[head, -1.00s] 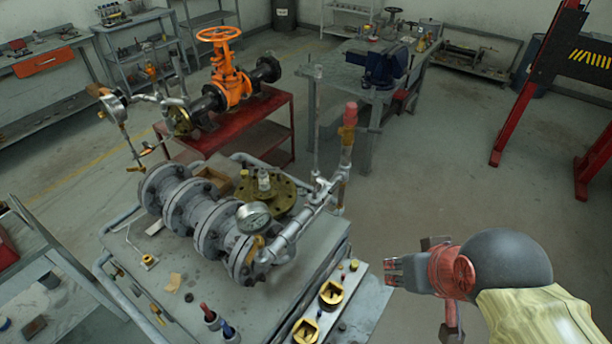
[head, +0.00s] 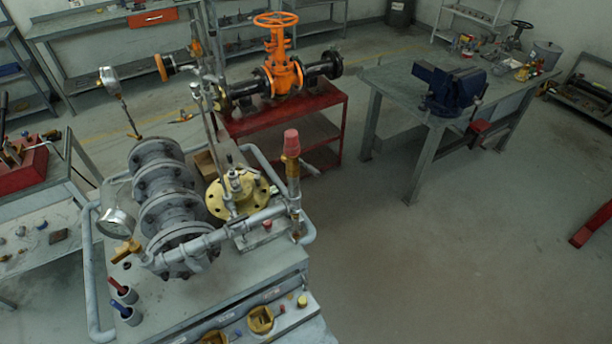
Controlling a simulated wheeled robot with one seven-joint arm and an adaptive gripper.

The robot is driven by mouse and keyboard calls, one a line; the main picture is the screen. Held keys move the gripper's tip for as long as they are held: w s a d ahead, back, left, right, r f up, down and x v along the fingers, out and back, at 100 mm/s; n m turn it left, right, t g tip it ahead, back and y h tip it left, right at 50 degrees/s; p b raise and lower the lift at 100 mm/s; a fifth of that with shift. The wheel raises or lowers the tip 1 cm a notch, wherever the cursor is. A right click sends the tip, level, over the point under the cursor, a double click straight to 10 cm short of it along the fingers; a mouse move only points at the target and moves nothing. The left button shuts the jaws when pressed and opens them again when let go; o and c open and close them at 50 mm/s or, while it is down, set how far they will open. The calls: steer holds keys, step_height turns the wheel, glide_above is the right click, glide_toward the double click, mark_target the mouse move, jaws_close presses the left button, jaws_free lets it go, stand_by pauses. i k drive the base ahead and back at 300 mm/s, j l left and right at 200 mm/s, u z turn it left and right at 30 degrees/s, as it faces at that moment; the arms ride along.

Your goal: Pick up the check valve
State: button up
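No part is plainly marked as the check valve, and I cannot tell which one it is. A grey flanged pipe assembly (head: 160,190) lies on the near grey bench (head: 215,285), with a brass flanged part (head: 235,195) beside it. An orange gate valve (head: 281,72) with a handwheel sits on black pipe on a red cart (head: 300,110) behind. Further small fittings stand on the far right table (head: 500,62), too small to tell apart. My gripper and arm are not in view.
A blue vice (head: 450,90) is fixed to the right table. A pressure gauge (head: 115,222) and upright pipes rise from the near bench. Open floor (head: 430,260) lies to the right. A red leg (head: 592,222) stands at the right edge.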

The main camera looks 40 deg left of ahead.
mark_target(232, 175)
steer(key=i+l+u, duration=0.15)
steer(key=i, duration=0.3)
steer(key=i+l+u, duration=0.15)
steer(key=i, duration=0.3)
steer(key=i+l+u, duration=0.15)
steer(key=i, duration=0.3)
steer(key=i+j+u, duration=0.2)
steer(key=u, duration=0.25)
steer(key=i+u, duration=0.65)
steer(key=u, duration=0.25)
steer(key=i+l+u, duration=0.1)
steer(key=i+u, duration=0.2)
steer(key=u, duration=0.2)
steer(key=i+l+u, duration=0.25)
steer(key=u, duration=0.2)
steer(key=i+j+u, duration=0.1)
steer(key=i+u, duration=0.15)
steer(key=u, duration=0.15)
steer(key=i+u, duration=0.25)
steer(key=u, duration=0.15)
steer(key=i+u, duration=0.25)
steer(key=u, duration=0.2)
steer(key=i+l+u, duration=0.15)
steer(key=u, duration=0.25)
steer(key=i, duration=0.1)
